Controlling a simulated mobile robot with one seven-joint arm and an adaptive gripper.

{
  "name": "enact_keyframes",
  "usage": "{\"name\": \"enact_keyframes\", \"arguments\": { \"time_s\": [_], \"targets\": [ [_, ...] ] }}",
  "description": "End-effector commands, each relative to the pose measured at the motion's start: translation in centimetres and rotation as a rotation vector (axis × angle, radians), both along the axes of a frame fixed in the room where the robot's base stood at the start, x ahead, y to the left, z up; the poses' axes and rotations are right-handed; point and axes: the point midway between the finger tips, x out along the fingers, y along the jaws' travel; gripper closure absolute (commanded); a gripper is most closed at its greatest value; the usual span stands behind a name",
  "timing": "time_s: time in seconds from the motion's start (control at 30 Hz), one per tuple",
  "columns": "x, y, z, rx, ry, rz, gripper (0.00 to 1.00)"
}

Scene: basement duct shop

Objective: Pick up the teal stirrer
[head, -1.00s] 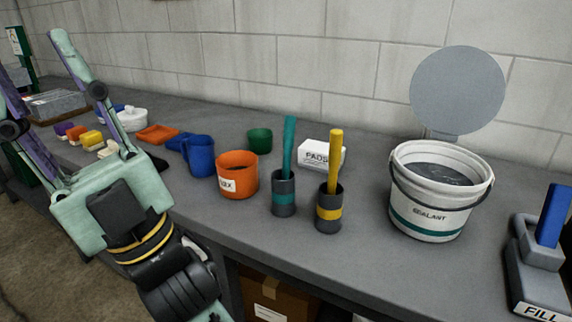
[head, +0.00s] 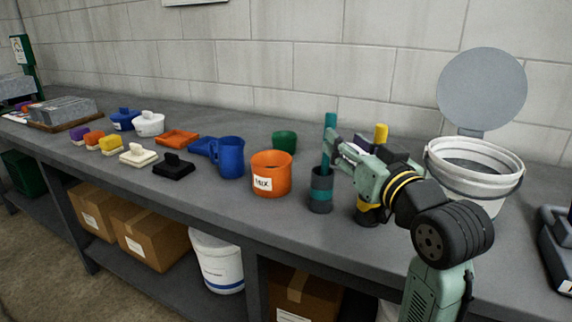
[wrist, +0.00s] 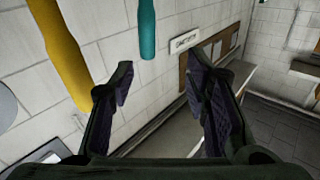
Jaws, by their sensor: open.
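The teal stirrer (head: 330,135) stands upright in a dark cup with a teal band (head: 320,193) on the bench. My gripper (head: 335,150) is at the stirrer's right side in the head view, its fingers close to the handle. In the wrist view my gripper (wrist: 165,85) is open, and the teal stirrer (wrist: 147,28) shows beyond the fingertips, at the top between them. No contact with it is visible. The yellow stirrer (head: 381,133) stands behind my gripper, its dark cup (head: 368,215) mostly hidden; it also shows at the left in the wrist view (wrist: 62,50).
An orange MIX pot (head: 270,172), a blue jug (head: 230,158) and a green cup (head: 285,141) stand left of the stirrers. A white bucket with raised lid (head: 473,170) stands right. The bench front left of the teal cup is clear.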

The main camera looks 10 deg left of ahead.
Motion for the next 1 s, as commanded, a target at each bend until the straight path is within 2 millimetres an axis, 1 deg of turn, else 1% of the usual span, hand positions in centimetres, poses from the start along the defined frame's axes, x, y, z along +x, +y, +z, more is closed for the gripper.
{"name": "enact_keyframes", "arguments": {
  "time_s": [0.03,0.07,0.1,0.17,0.27,0.4,0.5,0.67,0.77,0.9,1.0],
  "targets": [
    [-0.2,-1.6,-0.6,-0.007,0.026,-0.020,0.57],
    [-0.3,-2.2,-0.8,-0.010,0.038,-0.027,0.57],
    [-0.4,-2.7,-1.1,-0.013,0.051,-0.032,0.57],
    [-0.2,-3.0,-1.2,-0.015,0.063,-0.036,0.57],
    [1.0,-2.4,-1.2,-0.015,0.068,-0.034,0.57],
    [3.3,-1.2,-1.1,-0.014,0.067,-0.034,0.57],
    [4.6,-0.6,-1.1,-0.014,0.067,-0.036,0.57],
    [5.7,0.0,-1.2,-0.016,0.064,-0.036,0.57],
    [6.5,0.4,-0.9,-0.015,0.063,-0.036,0.57],
    [8.4,1.4,-0.5,-0.015,0.066,-0.036,0.57],
    [9.6,2.0,-0.7,-0.016,0.064,-0.036,0.57]
  ]
}}
